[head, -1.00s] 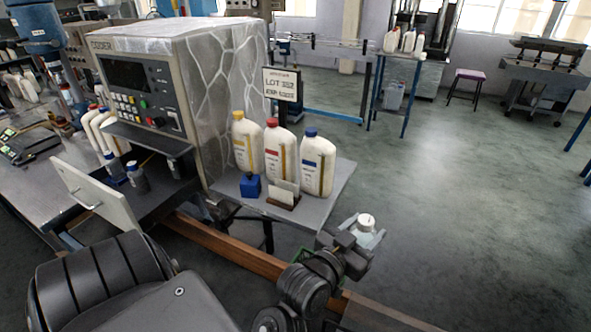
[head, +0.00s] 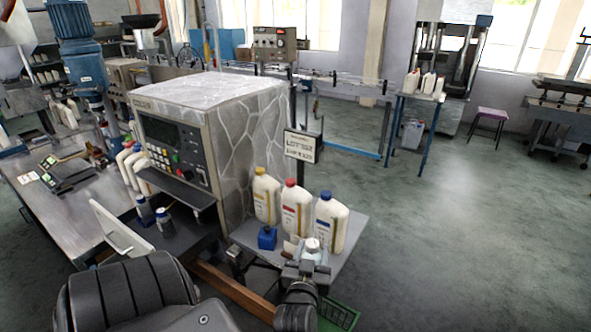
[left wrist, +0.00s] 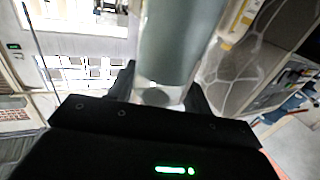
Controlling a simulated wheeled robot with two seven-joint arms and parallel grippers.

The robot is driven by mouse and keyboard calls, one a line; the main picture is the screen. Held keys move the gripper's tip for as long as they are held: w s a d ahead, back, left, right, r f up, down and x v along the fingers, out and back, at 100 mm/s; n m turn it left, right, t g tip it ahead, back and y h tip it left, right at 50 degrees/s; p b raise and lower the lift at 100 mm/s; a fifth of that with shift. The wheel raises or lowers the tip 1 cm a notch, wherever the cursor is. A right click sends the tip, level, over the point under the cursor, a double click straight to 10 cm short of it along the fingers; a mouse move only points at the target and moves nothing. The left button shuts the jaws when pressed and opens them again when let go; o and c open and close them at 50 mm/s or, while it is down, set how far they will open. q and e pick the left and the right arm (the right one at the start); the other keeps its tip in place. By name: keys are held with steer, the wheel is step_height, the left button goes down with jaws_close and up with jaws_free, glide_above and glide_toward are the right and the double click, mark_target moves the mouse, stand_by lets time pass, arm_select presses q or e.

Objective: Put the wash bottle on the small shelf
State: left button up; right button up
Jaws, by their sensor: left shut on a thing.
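The wash bottle (head: 313,250), pale and clear with a white cap, is in my left gripper (head: 306,268). The gripper is shut on it and hides its lower part in the head view. In the left wrist view the bottle (left wrist: 178,45) stands between the two dark fingers. A small grey shelf (head: 346,239) juts from the side of the coder cabinet. The gripper and bottle overlap its front edge in the head view; I cannot tell whether the bottle touches it. My right gripper is not in view.
Three white jugs with yellow, red and blue caps (head: 327,224) stand along the shelf's back. A blue block (head: 267,238) sits at its front left, and a lot sign (head: 302,147) rises behind. A green crate (head: 338,313) is below. The shelf's right end is bare.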

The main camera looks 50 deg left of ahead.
arm_select(q)
steer(key=shift+w+a+f, duration=0.1)
steer(key=shift+w+f, duration=0.05)
steer(key=shift+f, duration=0.05)
steer(key=w+a+f+b, duration=0.7)
steer(key=w+b, duration=0.3)
steer(key=b, duration=0.4)
steer(key=shift+w+a+f, duration=0.25)
steer(key=shift+w+f, duration=0.1)
steer(key=shift+f, duration=0.5)
steer(key=f+b, duration=0.1)
steer(key=b, duration=0.1)
steer(key=f+b, duration=0.3)
steer(key=shift+w+a+f+b, duration=0.2)
steer(key=shift+w+b, duration=0.1)
steer(key=shift+b, duration=0.1)
steer(key=shift+r, duration=0.25)
